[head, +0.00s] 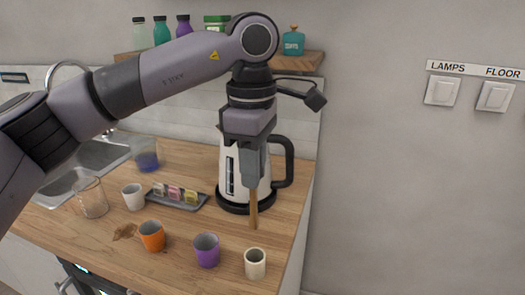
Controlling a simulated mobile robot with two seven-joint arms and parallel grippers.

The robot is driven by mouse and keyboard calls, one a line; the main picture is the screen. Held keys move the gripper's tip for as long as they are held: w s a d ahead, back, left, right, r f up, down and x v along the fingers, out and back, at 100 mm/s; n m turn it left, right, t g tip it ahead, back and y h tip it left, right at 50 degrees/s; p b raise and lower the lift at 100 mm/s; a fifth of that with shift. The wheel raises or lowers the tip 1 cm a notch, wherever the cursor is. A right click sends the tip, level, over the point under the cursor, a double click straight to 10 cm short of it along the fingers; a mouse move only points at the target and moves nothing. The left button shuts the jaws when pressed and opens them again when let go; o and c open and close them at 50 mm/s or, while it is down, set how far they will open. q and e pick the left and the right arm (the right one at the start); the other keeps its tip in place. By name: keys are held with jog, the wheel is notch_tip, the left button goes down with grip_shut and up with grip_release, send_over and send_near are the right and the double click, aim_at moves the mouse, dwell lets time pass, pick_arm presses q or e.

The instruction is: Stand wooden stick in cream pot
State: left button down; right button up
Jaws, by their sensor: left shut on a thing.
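My left gripper (253,180) is shut on the wooden stick (254,212), which hangs nearly upright below the fingers. The stick's lower end is above the counter, or near it, a little behind the cream pot (255,264) in the picture. The cream pot stands upright at the counter's front right, and its open top shows. The stick appears outside the pot, with its tip higher in the picture than the rim. The upper part of the stick is hidden by the gripper. My right gripper is not in view.
A purple pot (207,250) and an orange pot (152,236) stand left of the cream one. A white kettle (232,165) is behind my gripper. A tray (178,200), white cup (133,196) and glass (91,197) stand further left. The counter (292,215) ends at the right.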

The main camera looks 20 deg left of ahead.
aim_at(254, 217)
pick_arm(q)
jog(key=shift+w, duration=0.2)
jog(key=shift+s+f, duration=0.15)
jog(key=shift+f, duration=0.05)
jog(key=shift+s+f+b, duration=0.1)
jog(key=shift+f+b, duration=0.35)
jog(key=shift+b, duration=0.2)
notch_tip(254, 217, down, 5)
jog(key=b, duration=0.4)
jog(key=shift+r, duration=0.1)
jog(key=shift+f+b, duration=1.25)
jog(key=shift+f, duration=1.05)
